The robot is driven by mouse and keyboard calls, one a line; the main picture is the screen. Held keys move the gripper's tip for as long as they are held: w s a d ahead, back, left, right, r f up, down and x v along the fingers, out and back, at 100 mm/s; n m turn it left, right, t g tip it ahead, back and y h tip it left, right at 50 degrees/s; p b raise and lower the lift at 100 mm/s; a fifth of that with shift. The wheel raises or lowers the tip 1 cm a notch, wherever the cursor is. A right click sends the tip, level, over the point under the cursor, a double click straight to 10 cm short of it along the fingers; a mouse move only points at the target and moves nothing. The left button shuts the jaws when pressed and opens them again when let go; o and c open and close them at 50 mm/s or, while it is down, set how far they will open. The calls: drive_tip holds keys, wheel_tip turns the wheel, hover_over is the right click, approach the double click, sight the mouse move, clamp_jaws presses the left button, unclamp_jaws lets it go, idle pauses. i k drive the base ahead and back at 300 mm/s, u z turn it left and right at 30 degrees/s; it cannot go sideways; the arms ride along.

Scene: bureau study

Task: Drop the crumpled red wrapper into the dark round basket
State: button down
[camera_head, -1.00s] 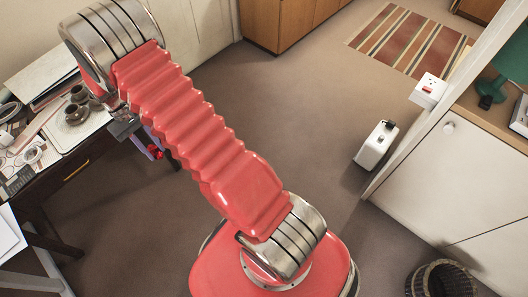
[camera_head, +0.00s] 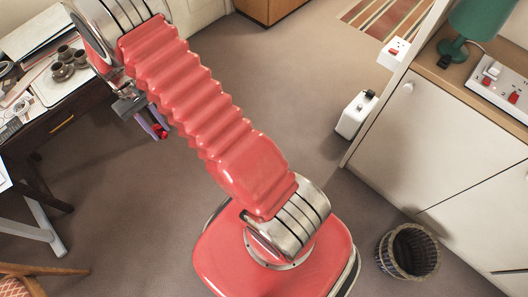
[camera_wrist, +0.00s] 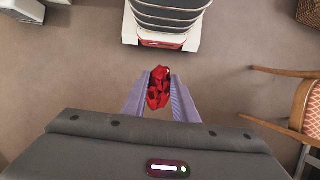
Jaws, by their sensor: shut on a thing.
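My gripper (camera_wrist: 159,84) is shut on the crumpled red wrapper (camera_wrist: 158,92), which sits between its two pale fingers, clear of the floor. In the head view my gripper (camera_head: 157,126) hangs below the arm's end at the left, and a bit of the red wrapper (camera_head: 160,132) shows there. The dark round basket (camera_head: 388,266) stands upright on the floor at the lower right, well apart from my gripper. Its mouth is open and its inside is dark. A brown woven thing at the wrist view's top right corner is cut off; I cannot tell what it is.
A white cabinet (camera_head: 450,130) stands just behind the basket. A small white case (camera_head: 355,115) is on the floor by the cabinet end. A dark desk (camera_head: 75,125) with cups stands at the left, and a chair (camera_head: 25,280) at the lower left. The brown floor between is clear.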

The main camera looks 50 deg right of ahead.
sight(404, 254)
drive_tip(key=z, duration=0.15)
drive_tip(key=k, duration=1.05)
drive_tip(key=z, duration=1.35)
drive_tip(key=i, duration=0.55)
drive_tip(key=z, duration=0.05)
